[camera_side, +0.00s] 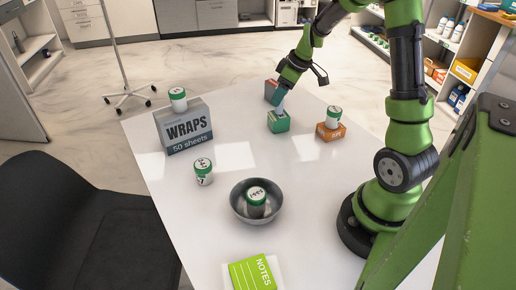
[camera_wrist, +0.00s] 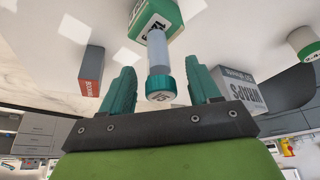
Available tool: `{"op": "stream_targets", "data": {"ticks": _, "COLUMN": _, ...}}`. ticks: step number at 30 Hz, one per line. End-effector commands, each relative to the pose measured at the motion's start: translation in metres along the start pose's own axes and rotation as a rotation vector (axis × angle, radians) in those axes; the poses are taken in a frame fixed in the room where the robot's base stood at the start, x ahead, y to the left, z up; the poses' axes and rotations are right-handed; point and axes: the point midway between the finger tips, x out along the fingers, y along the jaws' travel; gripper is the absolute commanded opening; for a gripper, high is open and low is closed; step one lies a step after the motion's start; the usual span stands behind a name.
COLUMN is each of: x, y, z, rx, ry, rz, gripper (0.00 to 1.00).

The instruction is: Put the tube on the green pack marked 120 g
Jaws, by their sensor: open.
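The tube, with a pale grey-blue body and teal cap, stands cap towards my wrist on the green pack in the wrist view (camera_wrist: 157,48). In the side view only a little of the tube (camera_side: 280,102) shows below my gripper (camera_side: 282,93). The green pack (camera_side: 278,122) sits on the table; it also shows at the top of the wrist view (camera_wrist: 166,12), its marking partly hidden by the tube. My gripper (camera_wrist: 161,68) is open, with one teal finger on each side of the tube and visible gaps between.
A red-and-grey box (camera_side: 271,90) stands close behind. An orange pack (camera_side: 330,132) carries a white tub (camera_side: 334,116) at right. A tub (camera_side: 203,171), a metal bowl (camera_side: 237,208) holding a tub, and notes (camera_side: 252,273) lie nearer.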

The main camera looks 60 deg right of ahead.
Motion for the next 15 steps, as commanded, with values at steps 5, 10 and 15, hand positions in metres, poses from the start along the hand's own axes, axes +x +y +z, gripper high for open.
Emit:
{"op": "stream_targets", "data": {"ticks": 5, "x": -0.042, "y": 0.001, "z": -0.001, "rx": -0.001, "ry": 0.005, "rz": 0.005, "gripper": 0.62}}
{"op": "stream_targets", "data": {"ticks": 10, "x": -0.071, "y": 0.001, "z": -0.001, "rx": -0.001, "ry": 0.003, "rz": 0.003, "gripper": 0.62}}
{"op": "stream_targets", "data": {"ticks": 15, "x": -0.086, "y": -0.002, "z": -0.001, "rx": 0.003, "ry": 0.003, "rz": 0.001, "gripper": 0.62}}
